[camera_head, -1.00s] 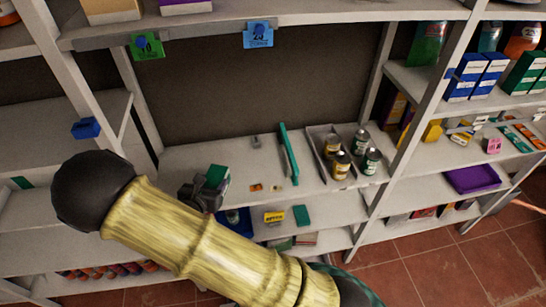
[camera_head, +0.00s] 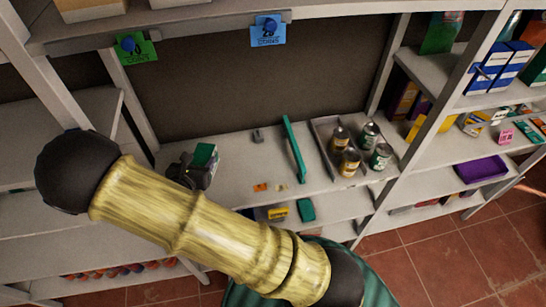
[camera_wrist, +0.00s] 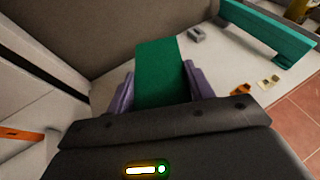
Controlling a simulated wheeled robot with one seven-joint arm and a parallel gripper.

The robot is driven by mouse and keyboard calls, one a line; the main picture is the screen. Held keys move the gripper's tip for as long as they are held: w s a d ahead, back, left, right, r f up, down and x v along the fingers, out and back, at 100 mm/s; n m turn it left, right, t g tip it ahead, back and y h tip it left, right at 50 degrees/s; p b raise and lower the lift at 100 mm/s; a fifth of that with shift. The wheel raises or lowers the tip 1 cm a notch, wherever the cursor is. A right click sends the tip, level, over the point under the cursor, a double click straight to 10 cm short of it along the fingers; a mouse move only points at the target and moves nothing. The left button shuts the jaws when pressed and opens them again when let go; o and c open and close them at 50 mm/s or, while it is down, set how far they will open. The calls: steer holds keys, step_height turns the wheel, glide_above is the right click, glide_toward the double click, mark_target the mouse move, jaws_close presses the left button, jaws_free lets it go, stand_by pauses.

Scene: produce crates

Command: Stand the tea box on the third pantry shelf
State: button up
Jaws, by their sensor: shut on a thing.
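The tea box is a green box (camera_wrist: 158,72) held between the purple-grey fingers of my gripper (camera_wrist: 160,88) in the wrist view. In the head view, the green box (camera_head: 205,154) sticks up from my dark gripper (camera_head: 193,172) over the left part of a pantry shelf (camera_head: 235,160). The gripper is shut on the box. The box's lower end is hidden by the gripper, and I cannot tell whether it touches the shelf board.
A green divider (camera_head: 295,148) stands on the shelf right of my gripper. Beyond it a grey tray (camera_head: 323,138) holds several cans. A white post (camera_head: 127,95) rises at the left.

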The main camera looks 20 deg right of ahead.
steer(key=shift+s+d+r, duration=0.1)
steer(key=shift+s+d, duration=0.15)
steer(key=shift+d, duration=0.05)
steer(key=shift+w+f, duration=0.15)
steer(key=shift+f, duration=0.3)
steer(key=shift+a+f+p, duration=0.1)
steer(key=shift+f+p, duration=0.75)
steer(key=shift+f, duration=1.65)
steer(key=shift+w+f+p, duration=0.1)
steer(key=shift+f+p, duration=0.55)
steer(key=shift+f, duration=1.5)
steer(key=shift+f, duration=0.2)
steer(key=o, duration=1)
steer(key=shift+r, duration=0.1)
steer(key=shift+a, duration=0.1)
